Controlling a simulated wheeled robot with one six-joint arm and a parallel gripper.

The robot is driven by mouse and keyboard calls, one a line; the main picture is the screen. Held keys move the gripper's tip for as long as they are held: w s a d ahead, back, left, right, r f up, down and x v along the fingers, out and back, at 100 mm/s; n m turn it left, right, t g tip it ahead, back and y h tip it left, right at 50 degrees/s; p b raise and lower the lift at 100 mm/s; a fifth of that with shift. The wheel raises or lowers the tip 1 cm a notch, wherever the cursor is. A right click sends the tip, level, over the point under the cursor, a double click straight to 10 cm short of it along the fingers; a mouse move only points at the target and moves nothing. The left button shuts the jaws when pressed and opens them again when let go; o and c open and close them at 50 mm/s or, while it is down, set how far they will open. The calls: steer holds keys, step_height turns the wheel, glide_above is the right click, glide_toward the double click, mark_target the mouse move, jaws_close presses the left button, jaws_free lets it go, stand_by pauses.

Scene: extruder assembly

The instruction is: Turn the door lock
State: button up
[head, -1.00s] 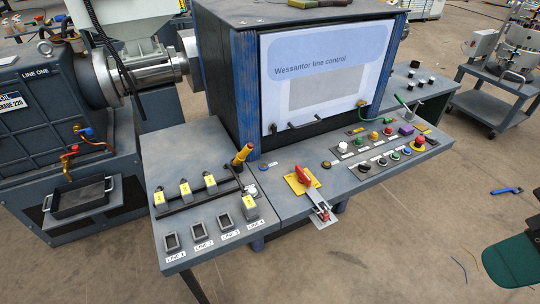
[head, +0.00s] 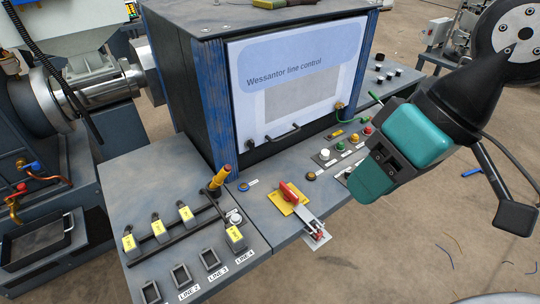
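The control cabinet's pale front door (head: 300,75) reads "Wessantor line control" and appears closed. A bar handle (head: 283,133) lies along its lower edge. A small dark round fitting (head: 250,145) is at the lower left corner, and a brass-coloured fitting (head: 339,107) is at the lower right corner; I cannot tell which is the lock. My gripper (head: 362,183), teal and black, is above the right part of the console, right of and in front of the door, apart from both fittings. It hides several push buttons. Its finger opening cannot be made out.
A red rotary handle (head: 287,193) on a yellow plate and a red-tipped latch (head: 318,234) sit on the console. A green cable (head: 357,113) runs by the brass fitting.

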steer(key=w+a+f+m+t+y+b, duration=0.2)
steer(key=w+a+f+m+y+b, duration=0.5)
steer(key=w+a, duration=0.4)
steer(key=m+t+h+b, duration=0.2)
steer(key=m+t+b, duration=0.95)
steer(key=m, duration=1.65)
glide_toward(254, 146)
steer(key=a+f+t+p, duration=0.1)
steer(key=p, duration=0.1)
steer(key=shift+m, duration=0.3)
steer(key=p+x, duration=0.4)
steer(key=p, duration=0.8)
steer(key=shift+w+r, duration=0.15)
steer(key=shift+w, duration=0.15)
steer(key=p, duration=0.4)
steer(key=shift+w+a, duration=0.2)
